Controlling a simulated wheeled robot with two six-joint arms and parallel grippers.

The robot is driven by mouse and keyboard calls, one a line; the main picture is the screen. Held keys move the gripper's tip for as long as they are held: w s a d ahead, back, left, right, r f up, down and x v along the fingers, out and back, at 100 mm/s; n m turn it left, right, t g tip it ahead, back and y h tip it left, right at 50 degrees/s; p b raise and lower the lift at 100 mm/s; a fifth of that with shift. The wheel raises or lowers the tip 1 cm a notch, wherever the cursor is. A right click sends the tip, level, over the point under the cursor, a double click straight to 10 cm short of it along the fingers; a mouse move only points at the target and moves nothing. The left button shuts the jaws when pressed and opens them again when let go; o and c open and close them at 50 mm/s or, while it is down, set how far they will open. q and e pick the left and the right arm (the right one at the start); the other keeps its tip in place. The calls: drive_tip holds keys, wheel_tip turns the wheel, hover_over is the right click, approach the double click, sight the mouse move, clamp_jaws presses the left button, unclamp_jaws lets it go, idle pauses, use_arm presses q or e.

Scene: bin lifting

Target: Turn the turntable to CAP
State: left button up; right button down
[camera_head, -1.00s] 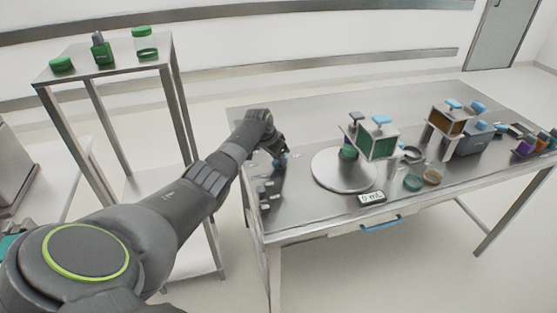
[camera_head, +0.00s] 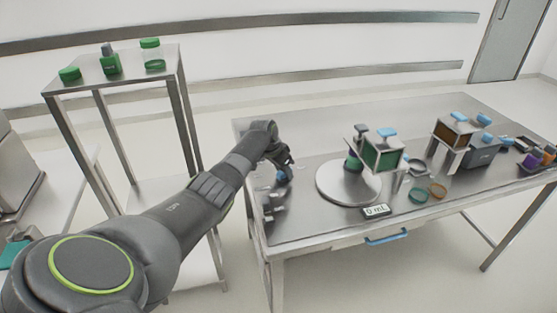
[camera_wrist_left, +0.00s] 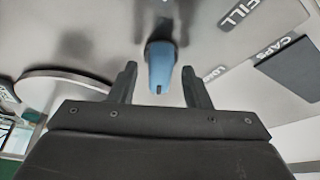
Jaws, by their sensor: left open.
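The turntable (camera_head: 335,192) is a round grey disc on the steel table, with a small green item and a green-fronted box unit above it. Its rim also shows at the left of the left wrist view (camera_wrist_left: 62,76). A blue-tipped lever (camera_wrist_left: 162,72) stands beside dark label plates reading FILL (camera_wrist_left: 240,13) and CAPS (camera_wrist_left: 276,48); a third plate is partly hidden by a finger. My left gripper (camera_wrist_left: 159,68) is open, with its fingers on either side of the blue tip and gaps visible on both sides. In the head view, my left gripper (camera_head: 281,160) is left of the turntable.
A 0 mL display (camera_head: 376,210) and green and orange rings (camera_head: 427,193) lie right of the turntable. A second box unit (camera_head: 453,133) stands further right. A shelf (camera_head: 125,78) at left holds green containers. The table's back left is clear.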

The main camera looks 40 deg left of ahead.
use_arm(q)
drive_tip(key=shift+s+a+r, duration=0.15)
drive_tip(key=shift+s+r, duration=0.05)
drive_tip(key=shift+r, duration=0.4)
drive_tip(key=b+v, duration=0.1)
drive_tip(key=v, duration=1.5)
drive_tip(key=shift+s+f, duration=0.15)
